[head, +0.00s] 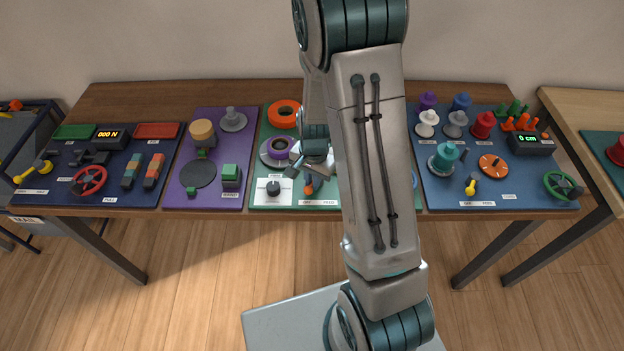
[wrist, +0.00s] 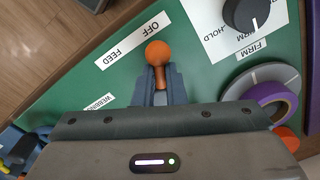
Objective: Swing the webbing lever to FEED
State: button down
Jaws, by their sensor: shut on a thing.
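The webbing lever has an orange ball knob (head: 308,189) on a short stem, at the front of the green panel (head: 262,151). In the wrist view the knob (wrist: 158,52) stands out past my fingertips, nearer the OFF end of the white OFF/FEED label (wrist: 133,40) than the FEED end. My gripper (wrist: 160,84) is shut on the lever's stem just below the knob. In the head view my gripper (head: 314,181) is partly hidden by my arm. The lever's base is hidden behind my gripper.
A black knob (wrist: 244,12) on a white HOLD/FIRM plate (wrist: 277,27) is close beside the lever. A purple ring on a grey disc (wrist: 268,92) and an orange ring (head: 284,114) are on the same panel. A purple panel (head: 218,125) and a blue panel (head: 527,187) flank it.

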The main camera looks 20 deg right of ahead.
jog(key=n+b, duration=0.1)
jog(key=n, duration=0.1)
jog(key=d+n+b, duration=0.1)
jog(key=n+b, duration=0.2)
jog(key=shift+s+d+f+n, duration=0.2)
jog(key=shift+s+n, duration=0.1)
jog(key=shift+s, duration=0.1)
jog(key=n, duration=0.1)
jog(key=d+n+b, duration=0.1)
jog(key=n, duration=0.1)
jog(key=shift+r, duration=0.15)
jog(key=shift+d+n+b, duration=0.2)
jog(key=shift+n, duration=0.6)
jog(key=shift+d+n+b, duration=0.15)
jog(key=shift+d+n, duration=0.05)
jog(key=shift+n, duration=0.6)
jog(key=c, duration=1.5)
grip_release()
jog(key=shift+d+r, duration=0.1)
notch_tip(320, 180, up, 14)
jog(key=shift+d, duration=0.2)
